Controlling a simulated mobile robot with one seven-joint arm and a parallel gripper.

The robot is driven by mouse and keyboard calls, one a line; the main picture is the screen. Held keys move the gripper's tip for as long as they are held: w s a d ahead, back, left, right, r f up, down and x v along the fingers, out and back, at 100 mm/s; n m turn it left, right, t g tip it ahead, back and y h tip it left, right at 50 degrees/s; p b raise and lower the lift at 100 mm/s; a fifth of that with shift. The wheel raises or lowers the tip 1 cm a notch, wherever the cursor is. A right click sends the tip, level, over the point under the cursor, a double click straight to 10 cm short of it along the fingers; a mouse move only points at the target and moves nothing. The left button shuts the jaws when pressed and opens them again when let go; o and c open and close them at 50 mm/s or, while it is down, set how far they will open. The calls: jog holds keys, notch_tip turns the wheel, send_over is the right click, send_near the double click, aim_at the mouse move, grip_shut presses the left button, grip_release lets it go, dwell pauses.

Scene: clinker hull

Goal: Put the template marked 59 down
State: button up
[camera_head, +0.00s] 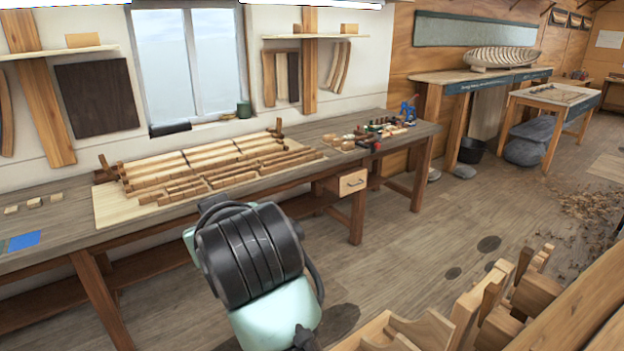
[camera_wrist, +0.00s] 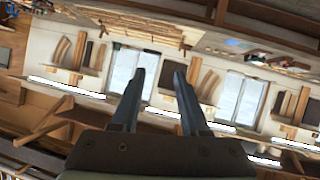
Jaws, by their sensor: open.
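My gripper (camera_wrist: 160,76) shows in the wrist view with its two dark fingers apart and nothing between them. In the head view my arm hides the floor in front of the long bench, and I cannot make out the fingers there. Several wooden strips and pieces lie in rows on a pale board (camera_head: 108,210) on the long bench (camera_head: 65,222). No marking 59 is readable in either view, so I cannot tell which piece is that template.
Small blocks and tools (camera_head: 378,132) stand at the bench's right end. A blue sheet (camera_head: 25,240) lies at its left. Wooden frame pieces (camera_head: 490,300) rise at the lower right. A bucket (camera_head: 472,150) stands on the floor. The middle floor (camera_head: 420,235) is mostly clear.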

jog(key=s+d+r+m+t, duration=0.1)
jog(key=s+d+r+t, duration=0.2)
jog(key=r, duration=0.4)
jog(key=s+d+r+m+t, duration=0.15)
jog(key=r+t, duration=0.25)
jog(key=r, duration=0.4)
jog(key=s+d+r+m+t, duration=0.1)
jog(key=s+d+r+t, duration=0.1)
jog(key=s+r+t, duration=0.35)
jog(key=s+d+r+m+t+h, duration=0.3)
jog(key=s+d+r+m+h, duration=0.1)
jog(key=s+d+r+h, duration=0.2)
notch_tip(320, 180, up, 2)
jog(key=shift+s+d, duration=0.4)
jog(key=shift+s, duration=0.05)
jog(key=shift+f+t, duration=0.15)
jog(key=shift+t, duration=0.1)
notch_tip(320, 180, down, 6)
jog(key=b, duration=0.6)
jog(key=shift+a, duration=0.15)
jog(key=shift+s+f, duration=0.1)
